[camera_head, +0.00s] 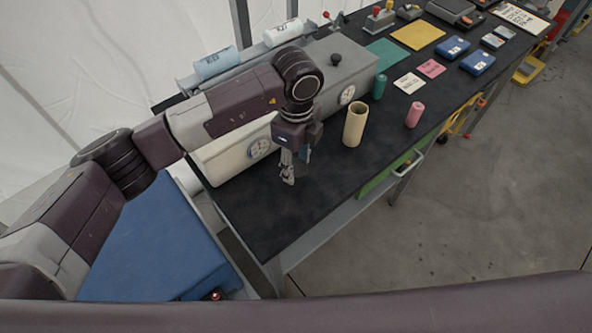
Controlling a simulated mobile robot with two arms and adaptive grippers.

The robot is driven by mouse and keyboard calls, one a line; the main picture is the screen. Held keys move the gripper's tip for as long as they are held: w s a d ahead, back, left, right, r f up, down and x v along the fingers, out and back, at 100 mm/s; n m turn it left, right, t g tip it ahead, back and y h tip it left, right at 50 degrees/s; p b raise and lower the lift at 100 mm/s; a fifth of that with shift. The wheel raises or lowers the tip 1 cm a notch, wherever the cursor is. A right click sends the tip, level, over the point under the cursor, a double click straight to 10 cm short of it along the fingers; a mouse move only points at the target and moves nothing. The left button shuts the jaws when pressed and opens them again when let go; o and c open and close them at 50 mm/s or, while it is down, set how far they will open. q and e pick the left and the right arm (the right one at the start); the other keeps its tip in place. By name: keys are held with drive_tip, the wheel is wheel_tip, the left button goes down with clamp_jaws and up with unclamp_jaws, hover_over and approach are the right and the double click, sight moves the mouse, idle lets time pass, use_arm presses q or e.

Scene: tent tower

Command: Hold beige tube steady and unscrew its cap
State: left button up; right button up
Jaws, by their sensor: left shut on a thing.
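The beige tube (354,125) stands upright on the black tabletop (318,190). Its top end looks open and hollow, with no cap visible on it. My left gripper (288,182) points down over the near left part of the table, to the left of the tube and apart from it. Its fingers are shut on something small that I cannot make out. My right gripper is not in view.
A pink cylinder (414,115) and a green cylinder (379,87) stand near the tube. A long grey box (330,72) with dials lies behind. Cards and blue cases (477,63) lie farther right. The near table end is clear.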

sight(296, 168)
use_arm(q)
wheel_tip(296, 168, down, 4)
drive_tip(key=shift+f+p, duration=0.1)
drive_tip(key=shift+p, duration=0.45)
drive_tip(key=shift+f, duration=0.4)
drive_tip(key=shift+f, duration=0.1)
drive_tip(key=o, duration=1.3)
